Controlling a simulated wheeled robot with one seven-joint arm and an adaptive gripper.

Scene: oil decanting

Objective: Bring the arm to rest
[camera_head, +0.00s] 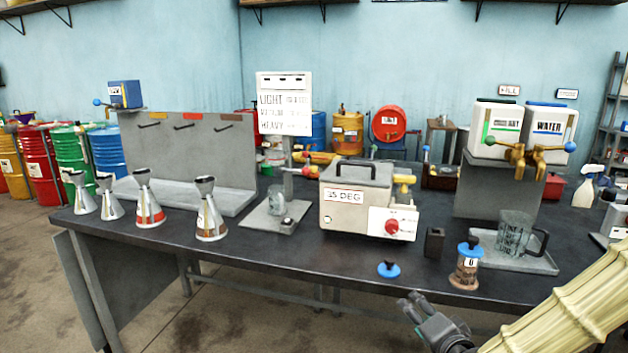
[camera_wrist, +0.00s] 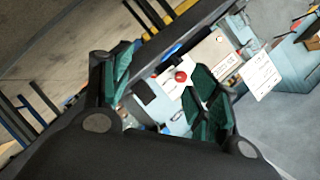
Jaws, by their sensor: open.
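My gripper (camera_head: 418,305) is at the lower right in the head view, in front of the table's near edge. It touches nothing there and holds nothing. In the wrist view my gripper (camera_wrist: 158,90) shows its two green-padded fingers spread apart. Between and beyond them are the dark table edge and the heater box with its red knob (camera_wrist: 181,76). My arm (camera_head: 570,305), in a ribbed cream cover, comes in from the lower right corner.
The dark table (camera_head: 300,262) carries several metal cans (camera_head: 150,205), a heater box (camera_head: 345,205), a blue-lidded jar (camera_head: 467,265), a blue cap (camera_head: 388,269), a glass jug (camera_head: 515,235) and two dispensers (camera_head: 497,125). Floor in front of the table is clear at left.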

